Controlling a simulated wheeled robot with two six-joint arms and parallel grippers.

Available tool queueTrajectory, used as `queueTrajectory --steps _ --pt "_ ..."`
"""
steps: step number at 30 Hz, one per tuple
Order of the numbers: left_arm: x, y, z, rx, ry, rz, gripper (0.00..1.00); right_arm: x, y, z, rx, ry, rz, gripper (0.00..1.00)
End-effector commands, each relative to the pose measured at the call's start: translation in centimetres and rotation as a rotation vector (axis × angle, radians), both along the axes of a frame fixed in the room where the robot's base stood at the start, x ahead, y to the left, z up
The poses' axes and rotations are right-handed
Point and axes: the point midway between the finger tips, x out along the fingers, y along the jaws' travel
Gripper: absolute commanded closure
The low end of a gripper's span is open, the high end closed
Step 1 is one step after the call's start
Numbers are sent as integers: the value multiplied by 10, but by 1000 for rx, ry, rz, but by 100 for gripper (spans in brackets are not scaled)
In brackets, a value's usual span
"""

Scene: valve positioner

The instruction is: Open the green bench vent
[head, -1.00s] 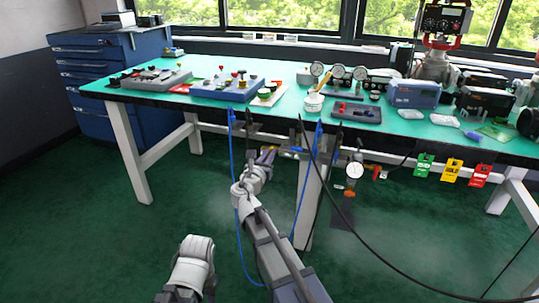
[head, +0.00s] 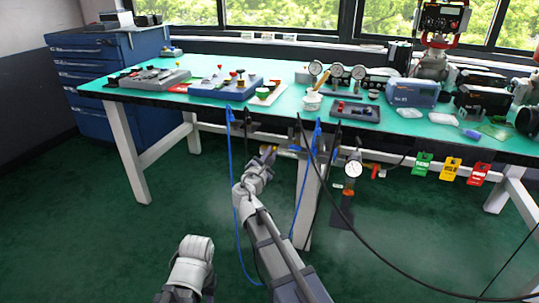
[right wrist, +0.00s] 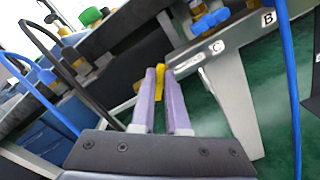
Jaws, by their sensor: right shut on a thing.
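My right gripper (head: 270,152) is at the front edge of the green-topped bench (head: 130,92), below the tabletop. In the right wrist view its two purple fingers (right wrist: 162,72) are nearly together, shut on a yellow handle (right wrist: 160,82). Part of the yellow handle shows between the fingers and part beside the left finger. What the handle joins is mostly hidden by the fingers. A metal bracket (right wrist: 222,38) marked B with blue-and-brass fittings (right wrist: 208,18) is just to the right. I see no label naming the vent. My left gripper's fingers are not seen.
A blue hose (head: 232,160) and black cables hang from the bench front near my right arm. A bench leg (head: 312,205) stands close by. Open floor lies left.

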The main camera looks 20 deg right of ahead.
Motion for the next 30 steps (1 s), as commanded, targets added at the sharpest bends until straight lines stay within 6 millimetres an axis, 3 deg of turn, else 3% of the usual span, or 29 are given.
queueTrajectory --steps 18,30 --pt "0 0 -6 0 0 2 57 -3 -4 -7 478 -321 0 100" --pt "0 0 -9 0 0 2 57 -4 -4 -10 694 -466 0 100"
